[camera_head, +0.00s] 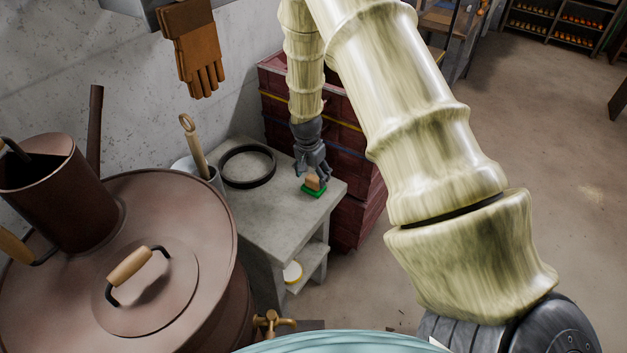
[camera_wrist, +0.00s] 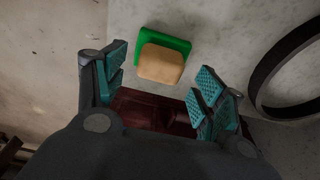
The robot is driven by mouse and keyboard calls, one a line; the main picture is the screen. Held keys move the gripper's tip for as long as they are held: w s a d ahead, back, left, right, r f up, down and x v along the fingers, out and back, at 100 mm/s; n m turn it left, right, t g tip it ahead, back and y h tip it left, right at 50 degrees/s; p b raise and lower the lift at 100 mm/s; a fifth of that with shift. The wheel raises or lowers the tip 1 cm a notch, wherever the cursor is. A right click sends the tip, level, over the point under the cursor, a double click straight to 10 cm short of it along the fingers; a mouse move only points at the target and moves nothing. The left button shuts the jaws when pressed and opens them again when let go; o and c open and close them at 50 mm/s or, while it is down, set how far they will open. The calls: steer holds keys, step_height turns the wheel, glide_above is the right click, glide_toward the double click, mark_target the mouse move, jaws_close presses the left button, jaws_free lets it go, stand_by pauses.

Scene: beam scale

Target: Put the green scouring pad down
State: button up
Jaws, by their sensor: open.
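The green scouring pad (camera_head: 314,191) lies on the top of the small grey table (camera_head: 254,213), close to its right corner. A tan block (camera_head: 313,181) sits on the pad. In the wrist view the green pad (camera_wrist: 160,45) shows beyond my fingertips, with the tan block (camera_wrist: 161,63) covering part of it. My gripper (camera_head: 315,176) is just above the table corner at the pad. In the wrist view my gripper (camera_wrist: 157,80) has its teal finger pads wide apart, with nothing held between them. I cannot tell whether a finger touches the block.
A black ring (camera_head: 247,166) lies on the table, left of the pad. A pot with a wooden-handled tool (camera_head: 193,146) stands at the table's left. Dark red crates (camera_head: 350,221) stand behind and right of the table. A large brown vessel (camera_head: 206,268) fills the left.

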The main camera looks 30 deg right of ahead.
mark_target(311, 189)
step_height(311, 189, up, 9)
steer(key=a+b, duration=0.1)
steer(key=b, duration=0.1)
steer(key=shift+s+b, duration=0.3)
steer(key=shift+b, duration=0.1)
steer(key=shift+a+f, duration=0.1)
stand_by(0.4)
